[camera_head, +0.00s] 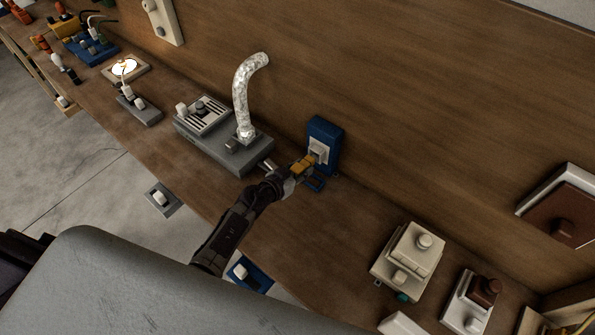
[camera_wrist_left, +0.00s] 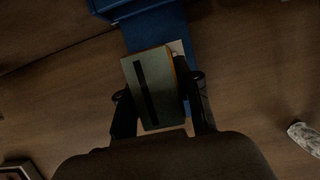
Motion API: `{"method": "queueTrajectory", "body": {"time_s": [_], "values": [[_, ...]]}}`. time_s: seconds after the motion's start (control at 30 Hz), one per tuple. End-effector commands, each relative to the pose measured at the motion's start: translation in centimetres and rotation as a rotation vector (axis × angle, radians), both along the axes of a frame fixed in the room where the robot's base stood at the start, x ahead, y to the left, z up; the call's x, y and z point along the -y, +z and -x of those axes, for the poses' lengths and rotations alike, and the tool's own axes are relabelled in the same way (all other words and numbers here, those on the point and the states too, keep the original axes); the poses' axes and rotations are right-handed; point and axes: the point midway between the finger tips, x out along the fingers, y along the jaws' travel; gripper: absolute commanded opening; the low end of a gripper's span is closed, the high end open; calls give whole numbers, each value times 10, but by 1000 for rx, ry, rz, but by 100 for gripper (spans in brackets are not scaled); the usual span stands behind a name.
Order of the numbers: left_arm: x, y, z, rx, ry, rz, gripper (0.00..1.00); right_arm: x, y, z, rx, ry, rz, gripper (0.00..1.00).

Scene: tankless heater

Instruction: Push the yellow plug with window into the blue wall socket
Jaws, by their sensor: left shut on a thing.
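The blue wall socket (camera_head: 325,130) stands on the wooden bench against the back panel, with a pale face plate toward me. My left gripper (camera_head: 297,172) is shut on the yellow plug (camera_head: 304,164) right in front of that plate. In the left wrist view the plug (camera_wrist_left: 152,88) shows as a grey-green block with a dark stripe and a yellow edge, between the fingers of my left gripper (camera_wrist_left: 160,105). The blue socket (camera_wrist_left: 155,28) lies just beyond it there. The contact between plug and socket is hidden, so I cannot tell how deep it sits. My right gripper is not in view.
A grey heater unit (camera_head: 205,149) with a silver foil duct (camera_head: 243,95) stands to the left of the socket. A beige switch box (camera_head: 408,253) and a white box with a brown knob (camera_head: 473,300) stand to the right. The bench between socket and beige box is clear.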

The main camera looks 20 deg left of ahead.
Motion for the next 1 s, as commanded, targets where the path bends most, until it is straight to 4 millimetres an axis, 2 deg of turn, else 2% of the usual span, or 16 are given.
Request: {"method": "queueTrajectory", "body": {"time_s": [1.0], "values": [[0, 1, -1, 0, 1, 0, 0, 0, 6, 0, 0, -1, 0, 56]]}}
